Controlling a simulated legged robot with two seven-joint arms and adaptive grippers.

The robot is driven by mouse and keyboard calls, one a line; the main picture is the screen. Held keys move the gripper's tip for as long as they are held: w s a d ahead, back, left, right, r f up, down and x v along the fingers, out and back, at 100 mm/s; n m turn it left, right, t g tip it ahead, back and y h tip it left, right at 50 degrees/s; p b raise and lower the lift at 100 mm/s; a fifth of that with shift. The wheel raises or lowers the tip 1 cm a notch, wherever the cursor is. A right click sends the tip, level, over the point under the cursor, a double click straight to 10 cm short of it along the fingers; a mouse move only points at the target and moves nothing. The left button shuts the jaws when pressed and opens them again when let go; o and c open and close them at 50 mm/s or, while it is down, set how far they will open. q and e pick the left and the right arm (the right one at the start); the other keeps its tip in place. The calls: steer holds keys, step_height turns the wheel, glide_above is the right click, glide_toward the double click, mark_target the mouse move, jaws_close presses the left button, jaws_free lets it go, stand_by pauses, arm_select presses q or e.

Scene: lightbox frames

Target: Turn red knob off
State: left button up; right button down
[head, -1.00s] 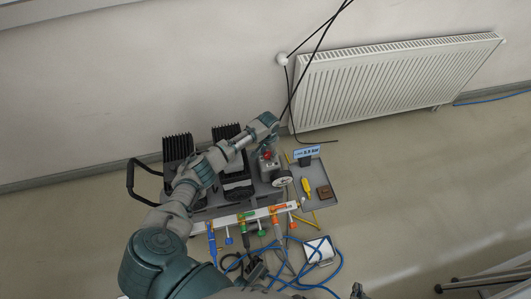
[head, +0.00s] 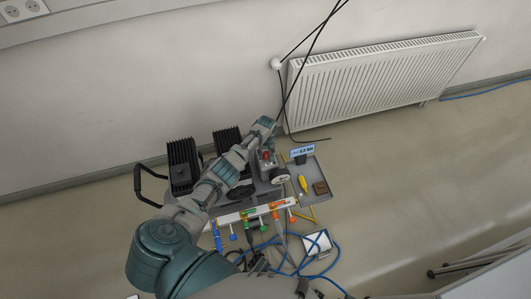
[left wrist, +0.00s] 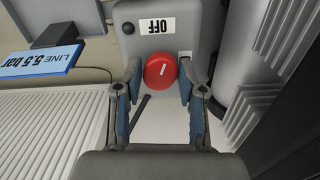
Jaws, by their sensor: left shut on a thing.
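The red knob (left wrist: 160,71) sits on a grey box (left wrist: 184,28) in the left wrist view. Its white mark is tilted, running from lower left to upper right. A white OFF label (left wrist: 157,26) is on the box just above the knob in that view. My left gripper (left wrist: 158,90) has its two blue-padded fingers on either side of the knob, shut on it. In the head view the knob (head: 266,155) shows small and red beside the end of my left arm; the gripper (head: 265,146) there is partly hidden. I cannot make out my right gripper.
A blue display (left wrist: 40,62) reads LINE 5.5 bar; it also shows in the head view (head: 302,150). A grey tray (head: 312,195) holds a yellow tool. Colored valves (head: 276,205), blue hoses (head: 282,250) and black finned blocks (head: 184,165) surround my arm. A radiator (head: 385,80) is on the wall.

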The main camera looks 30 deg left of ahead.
mark_target(266, 153)
arm_select(q)
steer(key=shift+w+r+n+p, duration=0.15)
steer(key=shift+n+p, duration=0.35)
steer(key=shift+n, duration=1.5)
arm_select(e)
steer(key=shift+s+f, duration=0.15)
steer(key=shift+f, duration=0.7)
steer(key=shift+s+f, duration=0.15)
steer(key=shift+f, duration=0.65)
arm_select(q)
steer(key=shift+a, duration=0.1)
steer(key=o, duration=1.1)
steer(key=shift+c, duration=0.2)
steer(key=shift+o, duration=0.4)
step_height(266, 153, up, 12)
steer(key=shift+f, duration=0.2)
